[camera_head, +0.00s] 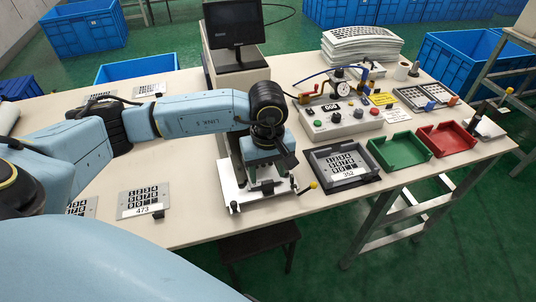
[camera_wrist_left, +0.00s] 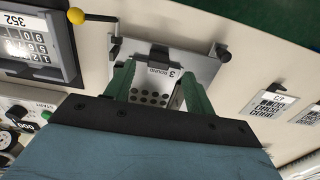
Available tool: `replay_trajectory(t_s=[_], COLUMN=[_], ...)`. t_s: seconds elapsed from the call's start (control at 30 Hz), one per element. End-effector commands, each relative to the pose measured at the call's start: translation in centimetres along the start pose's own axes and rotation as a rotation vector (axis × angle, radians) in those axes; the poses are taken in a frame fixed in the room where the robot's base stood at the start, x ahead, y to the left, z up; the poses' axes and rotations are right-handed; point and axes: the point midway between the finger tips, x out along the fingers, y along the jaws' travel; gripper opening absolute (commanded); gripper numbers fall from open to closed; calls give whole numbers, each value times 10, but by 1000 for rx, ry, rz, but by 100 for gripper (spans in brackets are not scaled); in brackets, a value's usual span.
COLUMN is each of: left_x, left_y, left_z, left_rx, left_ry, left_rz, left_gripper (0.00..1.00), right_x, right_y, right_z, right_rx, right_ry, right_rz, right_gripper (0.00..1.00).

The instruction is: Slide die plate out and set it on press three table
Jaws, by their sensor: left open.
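The die plate (camera_wrist_left: 150,97) shows in the left wrist view as a light plate with rows of dark holes and a label reading "3 ROUND". It sits in the press, on the press's pale metal base (camera_wrist_left: 206,68). My left gripper (camera_wrist_left: 158,72) is open, with one green finger on each side of the plate; I cannot tell whether they touch it. In the head view my left gripper (camera_head: 267,180) is low over the press base (camera_head: 236,196) and hides most of the die plate. My right gripper is not in view.
A yellow-knobbed lever (camera_head: 314,185) is right of the gripper. A black tray (camera_head: 345,165) holds film 352. Green (camera_head: 400,151) and red (camera_head: 446,139) trays stand further right, a control box (camera_head: 341,121) behind. Film 473 (camera_head: 144,201) lies left.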

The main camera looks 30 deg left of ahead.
Motion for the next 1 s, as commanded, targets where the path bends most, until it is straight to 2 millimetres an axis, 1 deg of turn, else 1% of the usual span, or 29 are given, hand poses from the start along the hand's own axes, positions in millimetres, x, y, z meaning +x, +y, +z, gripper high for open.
replay_trajectory(t_s=[0.03,0.1,0.2,0.3,0.43,0.67,0.77,1.0], left_x=[11,22,34,42,46,46,46,46], left_y=[0,0,0,0,0,0,0,0], left_z=[1,1,0,0,0,0,0,0], left_rx=[-1,0,-1,-1,-1,0,0,-1], left_ry=[-2,-3,-2,-2,0,0,-1,-1], left_rz=[-2,-1,-1,0,0,1,1,1], left_gripper=[55,55,55,55,55,55,44,13], right_x=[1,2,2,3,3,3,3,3], right_y=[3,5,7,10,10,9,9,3], right_z=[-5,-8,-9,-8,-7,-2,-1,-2], right_rx=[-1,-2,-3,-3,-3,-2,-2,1], right_ry=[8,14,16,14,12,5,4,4], right_rz=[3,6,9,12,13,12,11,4], right_gripper=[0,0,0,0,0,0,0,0])
